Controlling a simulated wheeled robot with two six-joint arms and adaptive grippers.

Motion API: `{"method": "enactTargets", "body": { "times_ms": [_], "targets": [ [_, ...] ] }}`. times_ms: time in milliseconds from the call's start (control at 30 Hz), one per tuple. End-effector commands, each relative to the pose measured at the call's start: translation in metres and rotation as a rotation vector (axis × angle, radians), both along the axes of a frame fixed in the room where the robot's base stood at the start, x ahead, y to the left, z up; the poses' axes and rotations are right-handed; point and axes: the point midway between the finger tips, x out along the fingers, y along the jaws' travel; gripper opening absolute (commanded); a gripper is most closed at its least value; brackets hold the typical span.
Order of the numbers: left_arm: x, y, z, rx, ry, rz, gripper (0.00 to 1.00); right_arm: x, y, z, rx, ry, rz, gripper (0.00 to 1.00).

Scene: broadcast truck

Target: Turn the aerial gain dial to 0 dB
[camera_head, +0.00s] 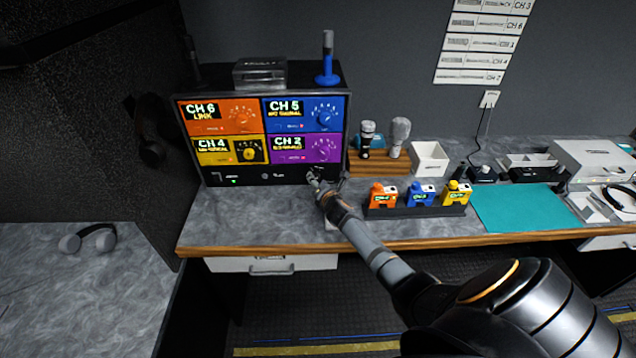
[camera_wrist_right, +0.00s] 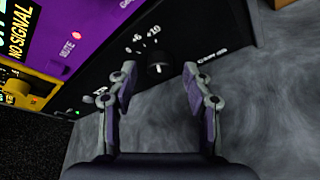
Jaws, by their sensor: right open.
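The aerial gain dial (camera_wrist_right: 157,62) is a small black knob on the black bottom strip of the receiver rack. White marks 0, +6 and +10 show above it in the right wrist view; its pointer is too dark to read. My right gripper (camera_wrist_right: 160,88) is open, its two fingers on either side of the space just in front of the dial, with no clear contact. In the head view the right gripper (camera_head: 314,179) is at the rack's lower right and covers the dial there. My left gripper is not in view.
The rack (camera_head: 348,105) carries orange, blue, yellow and purple channel panels. An orange pack (camera_head: 382,196) and other packs stand in a black holder right of my arm. The grey worktop (camera_head: 240,228) is clear at front left.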

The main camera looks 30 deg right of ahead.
Motion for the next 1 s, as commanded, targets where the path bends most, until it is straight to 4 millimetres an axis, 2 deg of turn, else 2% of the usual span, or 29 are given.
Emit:
{"method": "enactTargets", "body": {
  "times_ms": [100,467,767,1000],
  "targets": [
    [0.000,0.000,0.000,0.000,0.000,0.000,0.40,0.000,0.000,0.000,0.000,0.000,0.000,0.49],
    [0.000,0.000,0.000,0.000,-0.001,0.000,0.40,0.000,0.000,0.000,0.000,0.000,0.000,0.00],
    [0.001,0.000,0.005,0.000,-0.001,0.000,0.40,0.000,0.000,0.002,-0.024,0.015,-0.001,0.00],
    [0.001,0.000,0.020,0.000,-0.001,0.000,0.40,0.001,0.001,0.005,-0.134,0.083,-0.002,0.00]
  ]
}}
